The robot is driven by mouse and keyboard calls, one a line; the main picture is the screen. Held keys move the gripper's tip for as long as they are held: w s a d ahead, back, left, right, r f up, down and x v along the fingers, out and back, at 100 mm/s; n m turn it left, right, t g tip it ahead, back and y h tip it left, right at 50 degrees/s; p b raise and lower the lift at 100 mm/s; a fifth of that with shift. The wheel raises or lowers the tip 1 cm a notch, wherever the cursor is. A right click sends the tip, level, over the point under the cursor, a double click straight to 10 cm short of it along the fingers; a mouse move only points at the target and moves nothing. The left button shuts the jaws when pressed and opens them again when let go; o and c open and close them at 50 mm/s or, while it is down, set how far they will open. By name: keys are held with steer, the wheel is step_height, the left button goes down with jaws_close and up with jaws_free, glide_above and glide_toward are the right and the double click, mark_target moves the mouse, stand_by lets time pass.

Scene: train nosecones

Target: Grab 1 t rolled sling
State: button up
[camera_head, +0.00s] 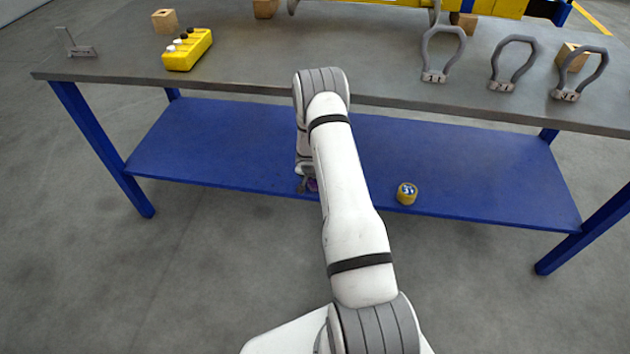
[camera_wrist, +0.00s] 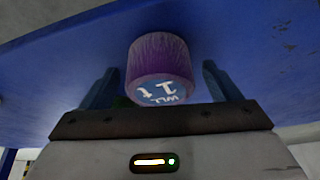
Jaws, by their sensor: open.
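The 1 t rolled sling is a purple roll (camera_wrist: 158,62) with a blue end label reading "WLL 1 t". In the wrist view it stands between the two fingers of my gripper (camera_wrist: 160,85), which is open, with a gap visible at each side. In the head view only a small purple part of the sling (camera_head: 312,185) shows on the blue lower shelf (camera_head: 225,150), mostly hidden by my arm. My gripper (camera_head: 306,182) is at the shelf's front edge, partly hidden behind my arm.
A yellow rolled sling (camera_head: 407,194) marked 3 t sits on the shelf to the right. The grey tabletop (camera_head: 260,55) overhangs the shelf. On it are several grey shackles (camera_head: 515,65), a yellow button box (camera_head: 188,50) and wooden blocks (camera_head: 165,20).

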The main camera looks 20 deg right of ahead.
steer(key=shift+d+f, duration=0.1)
steer(key=shift+f, duration=0.1)
steer(key=shift+c, duration=0.4)
steer(key=c, duration=1)
steer(key=shift+c, duration=0.5)
steer(key=shift+r, duration=0.15)
